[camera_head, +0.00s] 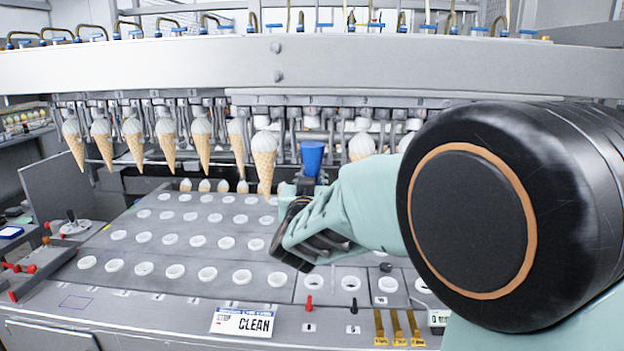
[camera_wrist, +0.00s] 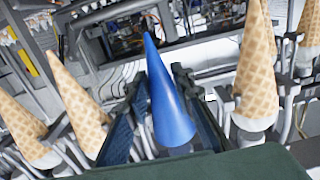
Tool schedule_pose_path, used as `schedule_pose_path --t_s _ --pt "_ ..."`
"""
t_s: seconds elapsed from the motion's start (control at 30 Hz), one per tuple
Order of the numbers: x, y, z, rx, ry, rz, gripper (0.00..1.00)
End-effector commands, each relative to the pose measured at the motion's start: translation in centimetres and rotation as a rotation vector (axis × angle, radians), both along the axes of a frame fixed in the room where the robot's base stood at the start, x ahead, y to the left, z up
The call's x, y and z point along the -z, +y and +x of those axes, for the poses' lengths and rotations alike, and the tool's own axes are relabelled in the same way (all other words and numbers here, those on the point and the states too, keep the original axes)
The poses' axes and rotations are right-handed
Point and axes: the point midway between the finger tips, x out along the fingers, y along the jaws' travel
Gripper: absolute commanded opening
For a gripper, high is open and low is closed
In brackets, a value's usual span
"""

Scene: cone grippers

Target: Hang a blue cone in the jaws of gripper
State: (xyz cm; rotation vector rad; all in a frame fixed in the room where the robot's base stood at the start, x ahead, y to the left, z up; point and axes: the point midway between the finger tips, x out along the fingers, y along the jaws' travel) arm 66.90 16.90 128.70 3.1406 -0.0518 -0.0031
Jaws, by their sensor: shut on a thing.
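The blue cone (camera_head: 312,155) is wide end up, tip down, just below the row of machine jaws (camera_head: 312,120). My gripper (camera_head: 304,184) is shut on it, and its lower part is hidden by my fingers. In the wrist view, the blue cone (camera_wrist: 165,100) stands between the two dark fingers of my gripper (camera_wrist: 160,105). That view appears upside down, and the cone points the same way as the waffle cones beside it. I cannot tell whether its wide end touches the machine jaws above it.
Waffle cones with white tops, such as this one (camera_head: 264,160), hang in the row on both sides. A grey panel with round white holes (camera_head: 190,240) lies below. A "CLEAN" sign (camera_head: 243,321) is at the front. My arm hides the right side.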

Motion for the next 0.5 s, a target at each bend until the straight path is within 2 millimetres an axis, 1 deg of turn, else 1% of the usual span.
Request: schedule_pose_path --t_s 0.5 --pt "0.31 0.0 0.0 0.0 -0.001 0.0 0.05"
